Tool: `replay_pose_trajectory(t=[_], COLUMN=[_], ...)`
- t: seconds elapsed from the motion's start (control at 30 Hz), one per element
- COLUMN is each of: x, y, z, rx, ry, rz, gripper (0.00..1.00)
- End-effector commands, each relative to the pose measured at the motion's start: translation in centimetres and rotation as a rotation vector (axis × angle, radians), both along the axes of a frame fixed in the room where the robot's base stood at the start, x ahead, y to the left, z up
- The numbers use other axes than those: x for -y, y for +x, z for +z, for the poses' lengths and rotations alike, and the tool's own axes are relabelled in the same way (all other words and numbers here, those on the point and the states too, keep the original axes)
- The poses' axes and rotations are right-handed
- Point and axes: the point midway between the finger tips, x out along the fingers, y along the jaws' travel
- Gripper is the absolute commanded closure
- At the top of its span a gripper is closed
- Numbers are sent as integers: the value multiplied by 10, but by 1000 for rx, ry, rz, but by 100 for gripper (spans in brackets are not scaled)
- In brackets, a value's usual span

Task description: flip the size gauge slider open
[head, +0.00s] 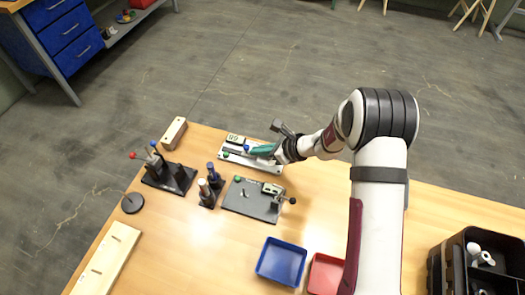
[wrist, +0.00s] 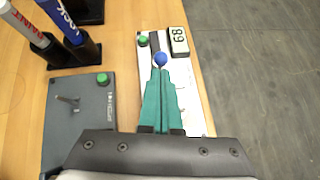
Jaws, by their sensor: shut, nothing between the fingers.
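The size gauge is a white plate (wrist: 192,108) with a small number display (wrist: 178,41), a green button (wrist: 143,40) and a blue ball knob (wrist: 160,59). In the head view the plate (head: 271,170) lies at the table's back edge, with the blue knob (head: 246,148) near its left end. My gripper (wrist: 160,73) has teal fingers, shut and empty, over the plate with the tips right at the near side of the blue knob. I cannot tell whether they touch it. The fingers hide the middle of the plate; the gripper also shows in the head view (head: 251,151).
A dark grey plate (head: 250,207) with a green button and a black-knobbed lever lies just in front. A marker stand (head: 207,198) and a black block with ball-topped levers (head: 170,179) stand left. Blue (head: 281,261) and red (head: 325,274) trays lie nearer.

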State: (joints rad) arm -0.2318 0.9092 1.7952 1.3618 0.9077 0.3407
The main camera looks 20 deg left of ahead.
Motion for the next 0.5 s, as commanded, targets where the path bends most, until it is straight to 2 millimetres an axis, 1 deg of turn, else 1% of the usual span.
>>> replay_pose_trajectory(t=[0.17,0.33,0.5], x=[-3,-21,-23], y=[0,0,0], z=[0,0,1], rx=[-1,0,0], ry=[0,1,2], rz=[1,1,0], gripper=[100,100,100])
